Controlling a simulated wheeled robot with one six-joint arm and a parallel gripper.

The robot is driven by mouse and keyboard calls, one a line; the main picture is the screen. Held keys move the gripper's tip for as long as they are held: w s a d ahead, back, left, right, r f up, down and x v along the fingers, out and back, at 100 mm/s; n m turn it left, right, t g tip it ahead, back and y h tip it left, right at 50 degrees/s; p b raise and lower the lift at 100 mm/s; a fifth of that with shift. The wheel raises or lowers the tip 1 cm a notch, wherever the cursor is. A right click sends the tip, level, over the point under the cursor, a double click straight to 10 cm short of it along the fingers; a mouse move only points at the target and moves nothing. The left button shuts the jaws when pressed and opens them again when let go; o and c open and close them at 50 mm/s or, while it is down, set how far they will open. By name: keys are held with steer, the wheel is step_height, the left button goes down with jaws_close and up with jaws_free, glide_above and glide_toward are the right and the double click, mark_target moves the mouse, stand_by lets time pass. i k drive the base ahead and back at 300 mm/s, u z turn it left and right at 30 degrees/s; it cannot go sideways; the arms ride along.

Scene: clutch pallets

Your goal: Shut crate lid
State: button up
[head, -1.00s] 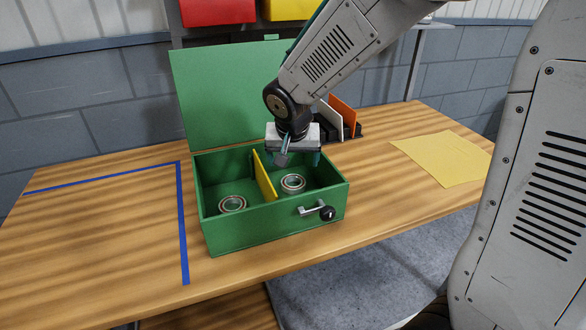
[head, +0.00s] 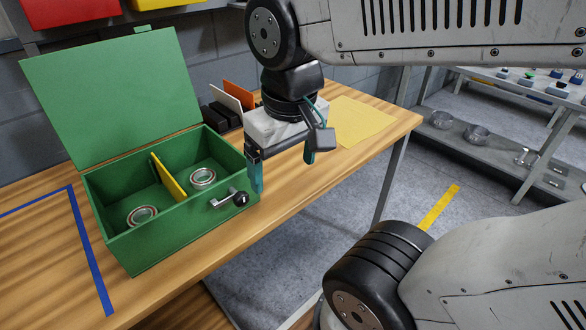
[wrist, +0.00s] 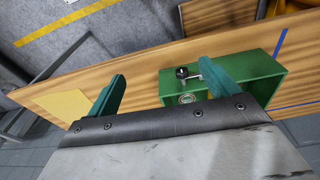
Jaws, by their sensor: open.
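The green crate (head: 172,236) stands on the wooden table with its lid (head: 118,95) raised open at the back. A yellow divider (head: 168,178) splits the inside, with one ring-shaped part (head: 142,216) in the left compartment and another (head: 202,178) in the right. A latch handle with a black knob (head: 238,198) is on the front wall. My gripper (head: 284,172) is open and empty, to the right of the crate, apart from the lid. In the wrist view the crate (wrist: 240,82) is partly hidden behind one finger, and the lid is not seen.
A yellow sheet (head: 358,122) lies on the table at the right. Blue tape (head: 92,255) marks the table at left. Shelves with metal parts (head: 475,133) stand at far right.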

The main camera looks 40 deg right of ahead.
mark_target(104, 100)
steer(key=k, duration=0.55)
steer(key=u, duration=0.5)
steer(key=i, duration=1.1)
steer(key=z, duration=0.5)
